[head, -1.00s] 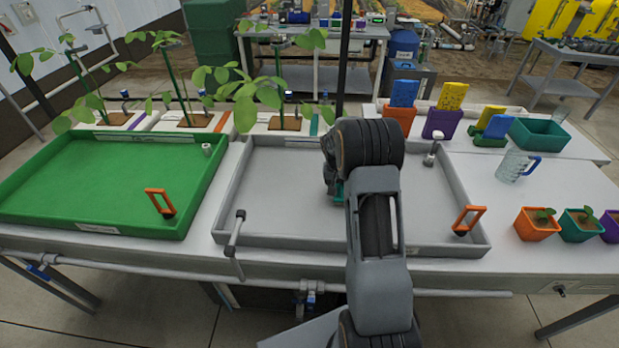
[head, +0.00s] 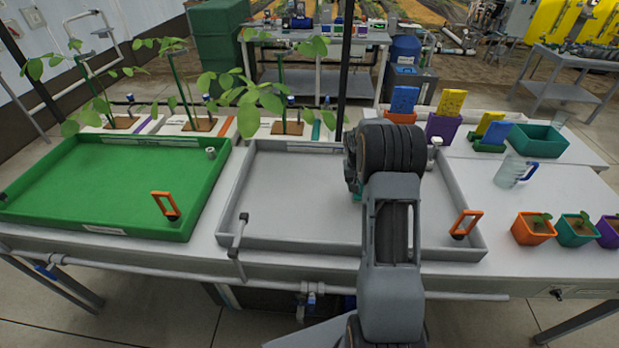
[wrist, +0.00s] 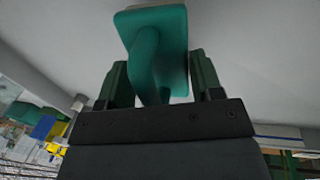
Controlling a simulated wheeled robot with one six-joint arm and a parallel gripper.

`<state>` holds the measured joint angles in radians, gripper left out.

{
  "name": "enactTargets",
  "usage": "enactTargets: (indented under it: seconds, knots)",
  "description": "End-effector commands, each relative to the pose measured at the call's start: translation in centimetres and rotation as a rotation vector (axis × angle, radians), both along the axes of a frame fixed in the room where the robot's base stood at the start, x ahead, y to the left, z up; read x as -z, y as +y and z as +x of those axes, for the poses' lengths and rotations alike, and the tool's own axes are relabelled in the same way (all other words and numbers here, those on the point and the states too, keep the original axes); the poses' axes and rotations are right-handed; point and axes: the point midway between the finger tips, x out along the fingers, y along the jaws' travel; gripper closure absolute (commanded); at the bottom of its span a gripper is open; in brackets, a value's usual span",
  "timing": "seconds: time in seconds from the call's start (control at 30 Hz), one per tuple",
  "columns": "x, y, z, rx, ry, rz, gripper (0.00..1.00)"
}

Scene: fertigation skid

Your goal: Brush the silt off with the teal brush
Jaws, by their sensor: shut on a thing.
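The teal brush (wrist: 158,50) is in my gripper (wrist: 160,78), with its handle between the two fingers in the wrist view. In the head view only a bit of the teal brush (head: 357,192) shows beside my arm, low over the grey tray (head: 290,243). My arm hides most of the gripper there. In the wrist view the brush is over a plain grey surface; whether it touches it I cannot tell. I cannot make out any distinct silt on the grey tray floor that shows.
A green tray (head: 100,185) stands to the left. To the right are a clear jug (head: 512,171) and small pots (head: 533,229). Seedlings (head: 265,95) stand behind.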

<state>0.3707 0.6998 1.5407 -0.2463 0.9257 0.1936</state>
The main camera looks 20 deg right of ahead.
Motion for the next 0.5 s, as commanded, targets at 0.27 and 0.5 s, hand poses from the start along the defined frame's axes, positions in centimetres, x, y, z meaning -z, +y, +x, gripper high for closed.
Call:
enactTargets:
  seconds: [0.27, 0.5]
  knots:
    - [-2.9, 0.0, 0.1, 0.000, -0.002, -0.001, 0.62]
    - [-4.4, 0.0, 0.0, -0.001, -0.002, -0.001, 0.62]
